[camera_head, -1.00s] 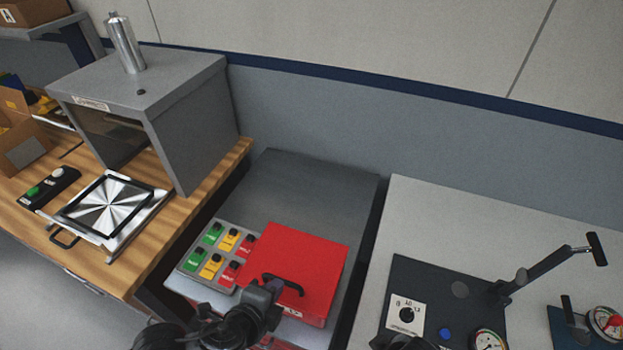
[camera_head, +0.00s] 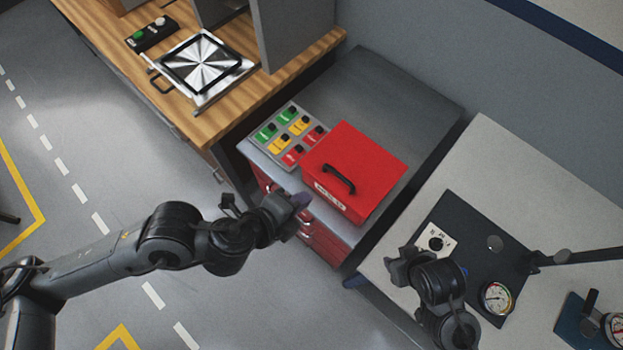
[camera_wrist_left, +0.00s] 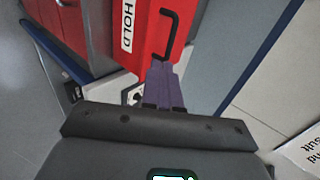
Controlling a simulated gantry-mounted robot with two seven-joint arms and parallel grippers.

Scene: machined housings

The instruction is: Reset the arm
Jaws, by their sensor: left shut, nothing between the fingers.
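My left gripper (camera_head: 300,203) reaches in from the left and hangs in front of the red box, apart from its handle. Its purple fingers are together and empty in the left wrist view (camera_wrist_left: 164,85). My right gripper (camera_head: 402,264) is at the lower right, in front of the pale table; its fingers are too dark and small to read. The red box (camera_head: 375,160) has a black handle on top (camera_head: 339,178) and a white label that reads HOLD in the left wrist view (camera_wrist_left: 127,25).
The box sits on a grey-topped red cabinet (camera_head: 390,90) beside a panel of coloured tags (camera_head: 286,136). A wooden bench (camera_head: 190,115) holds a square metal fixture (camera_head: 203,66). A dark plate with a gauge (camera_head: 496,297) lies on the pale table (camera_head: 500,165). Open floor is at left.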

